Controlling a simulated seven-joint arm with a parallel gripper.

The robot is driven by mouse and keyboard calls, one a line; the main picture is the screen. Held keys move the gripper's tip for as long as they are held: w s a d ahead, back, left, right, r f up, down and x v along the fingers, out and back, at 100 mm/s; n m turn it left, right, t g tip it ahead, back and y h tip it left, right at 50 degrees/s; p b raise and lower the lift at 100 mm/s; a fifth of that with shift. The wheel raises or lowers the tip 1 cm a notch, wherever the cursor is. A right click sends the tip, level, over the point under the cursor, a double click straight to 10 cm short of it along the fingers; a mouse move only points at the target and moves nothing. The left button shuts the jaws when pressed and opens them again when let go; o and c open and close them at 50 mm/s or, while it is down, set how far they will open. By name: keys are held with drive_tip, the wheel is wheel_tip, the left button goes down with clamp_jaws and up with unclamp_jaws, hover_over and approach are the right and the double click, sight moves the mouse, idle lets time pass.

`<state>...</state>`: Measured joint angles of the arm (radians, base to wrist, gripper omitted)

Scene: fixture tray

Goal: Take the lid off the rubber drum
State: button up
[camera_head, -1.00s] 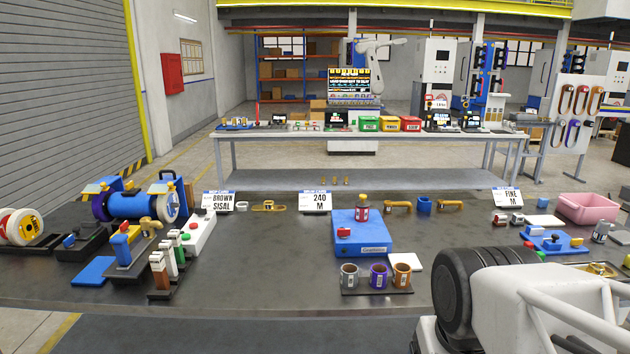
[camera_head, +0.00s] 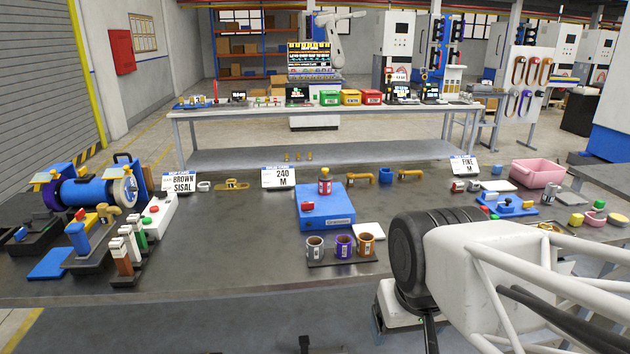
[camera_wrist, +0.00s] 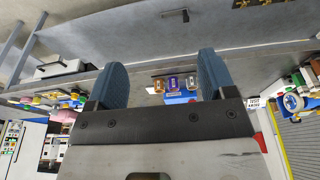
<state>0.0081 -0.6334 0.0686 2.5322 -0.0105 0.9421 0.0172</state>
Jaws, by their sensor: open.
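I cannot tell for sure which object is the rubber drum or where its lid is. A blue cylinder (camera_head: 92,193) with a pale end disc lies in a stand at the table's left. A small red container (camera_head: 324,182) with a dark and yellowish top stands upright on a blue box (camera_head: 325,208). Silver (camera_head: 314,248), purple (camera_head: 344,246) and copper (camera_head: 367,244) cups stand in a dark holder at the front. My gripper (camera_wrist: 162,78) is open and empty in the wrist view, fingers wide apart, the cups beyond them. The head view does not show its fingertips clearly.
A pink bin (camera_head: 538,173) stands at the right, with small coloured items nearby. Wooden-handled tools (camera_head: 122,256) and a white switch box (camera_head: 152,212) stand at the left. Sign cards (camera_head: 278,177) line the back. The table between the tools and the cups is clear.

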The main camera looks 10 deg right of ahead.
drive_tip(key=shift+c, duration=0.4)
drive_tip(key=shift+c, duration=1.1)
drive_tip(key=shift+r, duration=0.1)
